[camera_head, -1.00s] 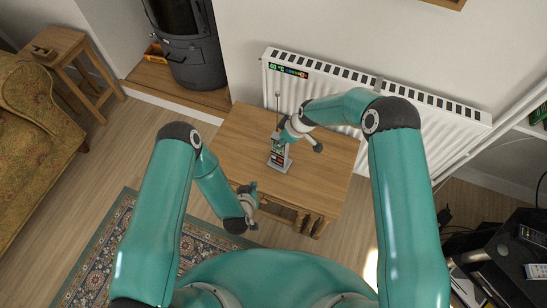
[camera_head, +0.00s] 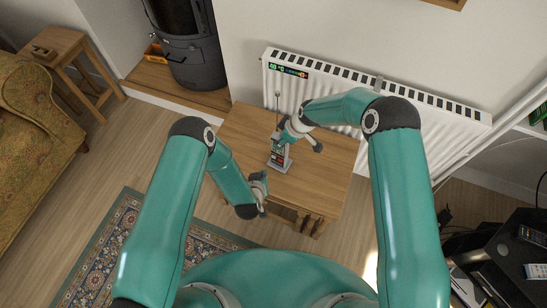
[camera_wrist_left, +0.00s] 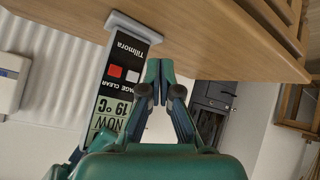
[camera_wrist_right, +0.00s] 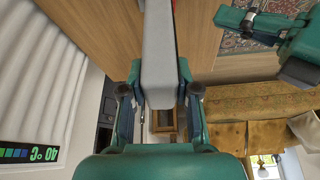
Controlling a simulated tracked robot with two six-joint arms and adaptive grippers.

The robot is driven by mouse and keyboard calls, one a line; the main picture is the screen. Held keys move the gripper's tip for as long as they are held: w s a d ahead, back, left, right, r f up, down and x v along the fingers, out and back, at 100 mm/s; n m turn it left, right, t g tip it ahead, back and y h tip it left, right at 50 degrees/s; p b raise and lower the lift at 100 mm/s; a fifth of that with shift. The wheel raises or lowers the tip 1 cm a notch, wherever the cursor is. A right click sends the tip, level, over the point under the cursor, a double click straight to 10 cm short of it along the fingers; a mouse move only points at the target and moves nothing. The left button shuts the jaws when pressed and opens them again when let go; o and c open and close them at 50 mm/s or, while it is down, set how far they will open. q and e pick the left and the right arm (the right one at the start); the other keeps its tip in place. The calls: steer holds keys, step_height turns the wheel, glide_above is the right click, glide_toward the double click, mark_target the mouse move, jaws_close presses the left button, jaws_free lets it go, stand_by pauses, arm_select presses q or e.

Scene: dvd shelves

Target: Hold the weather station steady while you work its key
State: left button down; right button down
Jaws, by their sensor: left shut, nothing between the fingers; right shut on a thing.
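The weather station (camera_head: 279,154) stands on the wooden table, a slim grey device with a dark front. My left gripper (camera_head: 262,192) is shut and empty in front of the station. Its fingertips (camera_wrist_left: 160,70) appear beside the keys, apparently not touching.
The table (camera_head: 320,185) has bare room around the station. A white radiator (camera_head: 340,95) with a thermometer strip (camera_head: 288,70) is behind it. A patterned rug (camera_head: 110,250) lies on the floor in front.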

arm_select(q)
steer(key=shift+w+d, duration=0.3)
steer(key=shift+w, duration=0.35)
steer(key=shift+w+d, duration=0.35)
steer(key=shift+w, duration=0.25)
steer(key=shift+w+d, duration=0.3)
steer(key=shift+w, duration=0.35)
steer(key=shift+w+d+r, duration=0.1)
steer(key=shift+w+d, duration=0.1)
steer(key=shift+w, duration=0.15)
steer(key=shift+w+d, duration=0.2)
steer(key=shift+w, duration=0.25)
stand_by(0.9)
steer(key=shift+s, duration=0.1)
steer(key=shift+s+a, duration=0.45)
steer(key=shift+s, duration=0.3)
steer(key=shift+s, duration=0.1)
steer(key=shift+s+a, duration=0.35)
steer(key=shift+s, duration=0.35)
steer(key=shift+s+a, duration=0.4)
steer(key=shift+s, duration=0.35)
steer(key=shift+s+a, duration=0.35)
steer(key=shift+s, duration=0.35)
